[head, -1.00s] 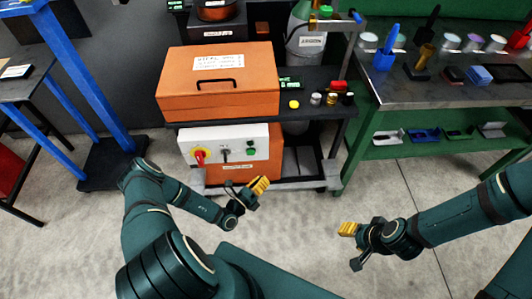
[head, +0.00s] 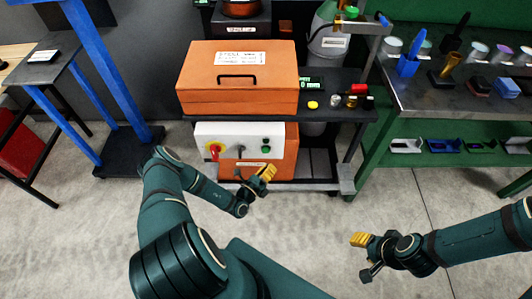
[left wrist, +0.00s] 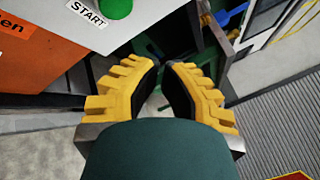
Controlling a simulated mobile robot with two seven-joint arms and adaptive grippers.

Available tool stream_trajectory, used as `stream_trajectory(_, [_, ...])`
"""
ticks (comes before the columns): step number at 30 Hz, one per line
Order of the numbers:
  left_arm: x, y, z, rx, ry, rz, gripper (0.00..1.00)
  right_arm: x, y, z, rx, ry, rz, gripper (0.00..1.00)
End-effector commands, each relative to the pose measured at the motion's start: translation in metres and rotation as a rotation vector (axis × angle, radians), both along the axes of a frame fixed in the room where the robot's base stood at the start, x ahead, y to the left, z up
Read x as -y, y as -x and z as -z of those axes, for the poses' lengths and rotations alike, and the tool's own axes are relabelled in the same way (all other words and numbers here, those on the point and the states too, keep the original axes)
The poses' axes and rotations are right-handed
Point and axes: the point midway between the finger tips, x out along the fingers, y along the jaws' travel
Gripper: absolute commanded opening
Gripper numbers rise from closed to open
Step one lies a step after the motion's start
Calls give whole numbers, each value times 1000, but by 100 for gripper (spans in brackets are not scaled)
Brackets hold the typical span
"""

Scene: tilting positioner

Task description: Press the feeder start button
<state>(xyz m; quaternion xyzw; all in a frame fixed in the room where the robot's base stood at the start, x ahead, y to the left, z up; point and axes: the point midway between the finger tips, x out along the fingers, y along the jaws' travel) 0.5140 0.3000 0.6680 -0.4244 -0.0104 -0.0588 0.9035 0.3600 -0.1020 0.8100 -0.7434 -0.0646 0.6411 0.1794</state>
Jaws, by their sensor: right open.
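The green start button (head: 266,150) is on the right of the white control panel (head: 240,133), under the orange box. My right gripper (head: 358,240) is open and empty over the floor at the right.
The orange box (head: 238,90) stands on the cart shelf above, beside a yellow button (head: 313,105). A green workbench (head: 440,160) stands at the right, and a blue-legged table at the left. Floor in front is clear.

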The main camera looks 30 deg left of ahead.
Motion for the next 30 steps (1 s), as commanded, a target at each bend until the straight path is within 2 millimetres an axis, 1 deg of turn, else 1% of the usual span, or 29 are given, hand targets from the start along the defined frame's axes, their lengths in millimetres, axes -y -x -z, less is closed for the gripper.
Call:
stream_trajectory(1, [-4,-7,1,2,-3,0,0,0,1,5,-2,0,-2,47])
stream_trajectory(6, [-15,-24,2,1,-1,0,0,-1,4,13,-8,-2,-6,47])
stream_trajectory(12, [-23,-37,2,0,0,0,0,-1,7,20,-15,-4,-11,47])
stream_trajectory(16, [-25,-40,0,1,1,-1,0,-1,7,22,-16,-4,-13,47])
stream_trajectory(24, [-25,-41,0,0,1,-1,0,-1,7,21,-16,-4,-13,47])
stream_trajectory(25, [-25,-41,0,0,1,-1,5,-1,7,21,-16,-4,-13,47])
stream_trajectory(26, [-25,-41,0,0,1,-1,0,-1,7,21,-16,-4,-13,47])
stream_trajectory(30, [-25,-41,0,0,1,-1,0,-1,7,21,-15,-3,-12,47])
